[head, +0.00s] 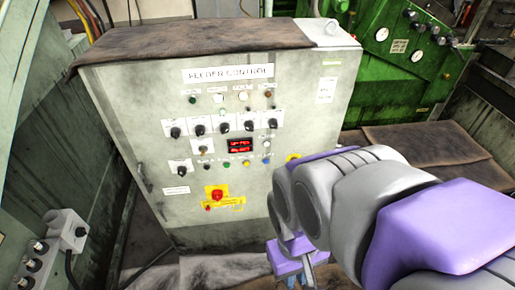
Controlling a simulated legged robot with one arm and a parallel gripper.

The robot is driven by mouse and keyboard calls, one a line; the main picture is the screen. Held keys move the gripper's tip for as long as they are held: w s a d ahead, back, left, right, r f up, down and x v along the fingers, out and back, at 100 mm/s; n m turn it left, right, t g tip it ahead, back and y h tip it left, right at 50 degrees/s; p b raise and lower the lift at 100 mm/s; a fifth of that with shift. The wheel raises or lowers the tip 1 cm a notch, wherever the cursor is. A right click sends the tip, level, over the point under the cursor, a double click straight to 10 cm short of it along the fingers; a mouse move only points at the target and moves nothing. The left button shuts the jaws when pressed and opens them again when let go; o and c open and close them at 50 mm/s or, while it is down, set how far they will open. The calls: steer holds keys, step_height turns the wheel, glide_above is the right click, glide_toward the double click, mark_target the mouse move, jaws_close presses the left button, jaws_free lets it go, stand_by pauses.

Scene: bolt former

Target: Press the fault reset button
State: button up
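The feeder control panel (145,110) is a grey, worn cabinet standing upright in front of me. Its face carries lamps, black rotary knobs (225,128), a red digital display (240,145) and a red rotary switch on a yellow plate (217,193). Below the display is a row of small buttons, including a green button (227,165), a yellow button (246,163) and a blue button (265,161). Their labels are too small to read, so I cannot tell which is fault reset. My gripper (292,276) is low in front of the cabinet's lower right, apart from the buttons; its fingers are unclear.
My grey and purple arm covers the lower right, including part of the panel face. A brown cloth (190,38) lies on the cabinet. A green machine with gauges (417,56) stands behind right. A grey switch box (42,262) is at lower left.

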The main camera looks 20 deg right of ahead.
jaws_close()
stand_by(0.8)
